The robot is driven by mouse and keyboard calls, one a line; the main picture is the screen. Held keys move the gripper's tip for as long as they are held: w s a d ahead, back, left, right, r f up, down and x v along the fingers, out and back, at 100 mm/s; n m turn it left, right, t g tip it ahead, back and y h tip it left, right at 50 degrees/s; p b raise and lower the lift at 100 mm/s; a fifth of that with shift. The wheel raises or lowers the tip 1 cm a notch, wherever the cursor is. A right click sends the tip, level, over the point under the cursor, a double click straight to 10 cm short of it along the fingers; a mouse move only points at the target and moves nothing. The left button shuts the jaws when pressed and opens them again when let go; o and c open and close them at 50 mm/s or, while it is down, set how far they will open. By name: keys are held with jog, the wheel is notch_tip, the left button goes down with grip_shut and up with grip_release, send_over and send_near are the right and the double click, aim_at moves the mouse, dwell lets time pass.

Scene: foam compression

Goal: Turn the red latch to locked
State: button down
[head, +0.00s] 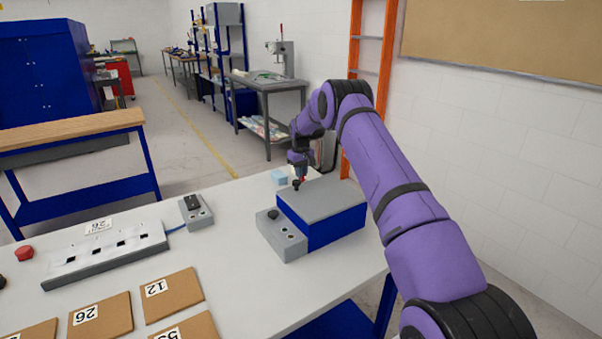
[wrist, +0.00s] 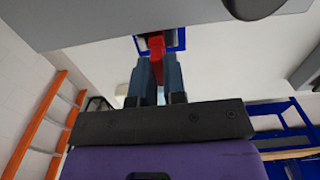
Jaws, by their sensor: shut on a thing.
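The red latch (wrist: 157,46) shows in the wrist view between my gripper's two dark fingers (wrist: 158,68), in front of a small blue plate. My gripper is shut on the latch. In the head view my gripper (head: 300,166) is at the far edge of a blue box with a grey lid (head: 322,196), and only a sliver of red shows below it. The latch's exact angle is hard to tell there. The grey lid also fills the top of the wrist view (wrist: 95,20).
A dark knob (head: 296,185) stands on the lid's far left corner. A grey control box (head: 285,240) adjoins the blue box. A light blue block (head: 280,176) lies behind. A switch strip (head: 105,255) and several numbered cardboard pieces (head: 172,295) are on the table's left. An orange ladder (head: 370,55) stands beyond.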

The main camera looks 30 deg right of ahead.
jog(key=c, duration=1.2)
grip_release()
jog(key=shift+r, duration=0.1)
notch_tip(320, 180, up, 11)
jog(key=shift+f, duration=0.15)
